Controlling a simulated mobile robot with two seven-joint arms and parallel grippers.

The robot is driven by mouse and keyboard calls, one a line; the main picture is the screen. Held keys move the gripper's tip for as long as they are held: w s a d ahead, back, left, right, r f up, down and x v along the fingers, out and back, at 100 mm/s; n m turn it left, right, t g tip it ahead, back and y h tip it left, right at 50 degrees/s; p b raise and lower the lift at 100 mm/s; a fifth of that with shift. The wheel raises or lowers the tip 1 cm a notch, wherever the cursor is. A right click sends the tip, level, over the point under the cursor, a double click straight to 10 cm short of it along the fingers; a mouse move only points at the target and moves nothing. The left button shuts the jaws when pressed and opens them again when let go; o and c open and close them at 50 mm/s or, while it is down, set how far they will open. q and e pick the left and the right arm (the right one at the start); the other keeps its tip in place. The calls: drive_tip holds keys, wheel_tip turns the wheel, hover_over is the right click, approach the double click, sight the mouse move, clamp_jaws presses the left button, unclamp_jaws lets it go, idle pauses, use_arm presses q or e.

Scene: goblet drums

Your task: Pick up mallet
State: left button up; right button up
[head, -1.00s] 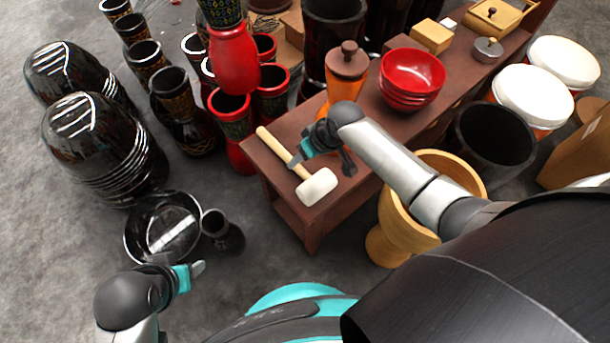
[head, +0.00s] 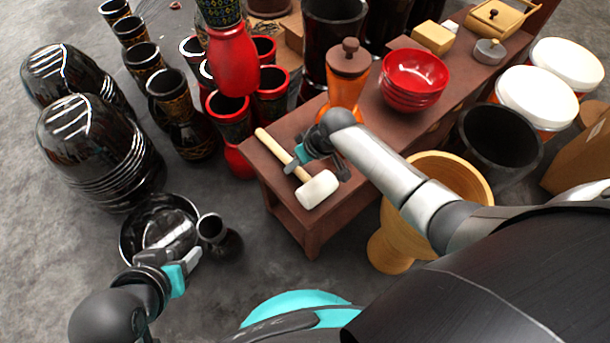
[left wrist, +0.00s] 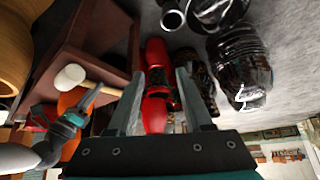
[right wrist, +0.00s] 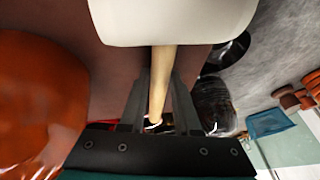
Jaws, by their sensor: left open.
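The mallet has a white head (head: 316,190) and a pale wooden handle (head: 268,142). It appears to lie on the near end of the brown wooden table (head: 285,195), head toward me. My right gripper (head: 292,164) is at the middle of the handle. In the right wrist view, the handle (right wrist: 161,80) runs between the two fingers (right wrist: 160,85), with the white head (right wrist: 170,20) beyond them. I cannot tell whether the fingers press on it. My left gripper (head: 195,258) is open and empty, low at left. Its fingers (left wrist: 160,85) show apart in the left wrist view.
An orange lidded jar (head: 347,80) and stacked red bowls (head: 413,80) stand on the table beyond the mallet. A tan goblet drum (head: 400,225) stands right of the table. A black bowl (head: 140,225) and small black cup (head: 220,240) are near my left gripper.

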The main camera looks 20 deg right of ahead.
clamp_jaws()
drive_tip(key=shift+r, duration=0.1)
drive_tip(key=shift+r+p, duration=0.3)
drive_tip(key=shift+r, duration=0.1)
wheel_tip(320, 180, up, 3)
drive_tip(key=shift+f+p, duration=0.1)
drive_tip(key=shift+p, duration=0.8)
use_arm(q)
drive_tip(key=s+a+f+g+p, duration=0.2)
drive_tip(key=s+f+p, duration=0.2)
drive_tip(key=f, duration=0.5)
drive_tip(key=s+a+f+g+y+p, duration=0.1)
drive_tip(key=s+a+f+g+p, duration=0.1)
drive_tip(key=f, duration=0.8)
drive_tip(key=s+a+p, duration=0.1)
drive_tip(key=s+p, duration=0.1)
drive_tip(key=shift+s+a+p, duration=0.15)
drive_tip(key=shift+s+p, duration=0.2)
use_arm(e)
wheel_tip(320, 180, up, 16)
drive_tip(key=shift+r, duration=0.2)
